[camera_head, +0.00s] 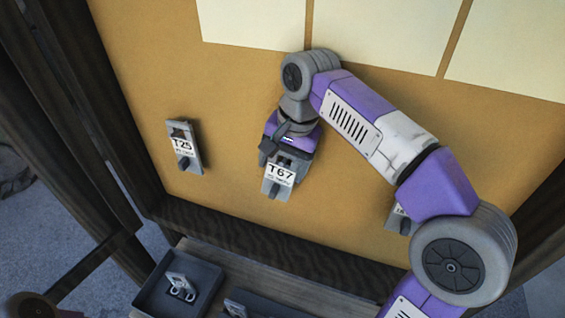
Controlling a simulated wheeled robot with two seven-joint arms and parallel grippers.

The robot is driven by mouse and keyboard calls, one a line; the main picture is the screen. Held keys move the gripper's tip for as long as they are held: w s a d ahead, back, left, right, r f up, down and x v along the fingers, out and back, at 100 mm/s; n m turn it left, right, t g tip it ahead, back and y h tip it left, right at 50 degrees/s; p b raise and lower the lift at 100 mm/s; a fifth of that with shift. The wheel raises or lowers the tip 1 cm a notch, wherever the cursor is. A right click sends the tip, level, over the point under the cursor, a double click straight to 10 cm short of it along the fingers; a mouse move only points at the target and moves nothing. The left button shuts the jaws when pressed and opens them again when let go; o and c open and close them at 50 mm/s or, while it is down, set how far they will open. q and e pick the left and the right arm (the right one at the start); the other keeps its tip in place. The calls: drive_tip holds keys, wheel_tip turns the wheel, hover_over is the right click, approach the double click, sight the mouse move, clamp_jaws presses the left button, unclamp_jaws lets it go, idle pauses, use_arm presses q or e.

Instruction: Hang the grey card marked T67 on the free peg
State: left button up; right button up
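The grey card marked T67 (281,174) is upright against or just in front of the tan board, with a white label and a dark knob at its lower edge. My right gripper (287,153) is at the card's top edge and appears shut on it. The gripper hides the top of the card, and I cannot tell whether a peg passes through it. No bare peg is plainly visible. My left gripper is not in view.
A similar card marked T25 (184,148) hangs on the board (235,95) at the left. Another card (396,219) is partly hidden behind my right arm. Below, a dark tray (150,294) holds a small grey metal piece (181,287). Pale sheets (390,32) cover the board's top.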

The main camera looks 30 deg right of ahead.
drive_tip(key=o, duration=0.4)
drive_tip(key=shift+d+f, duration=0.1)
drive_tip(key=shift+d, duration=0.05)
drive_tip(key=v, duration=0.7)
drive_tip(key=shift+r, duration=0.45)
drive_tip(key=shift+s, duration=0.1)
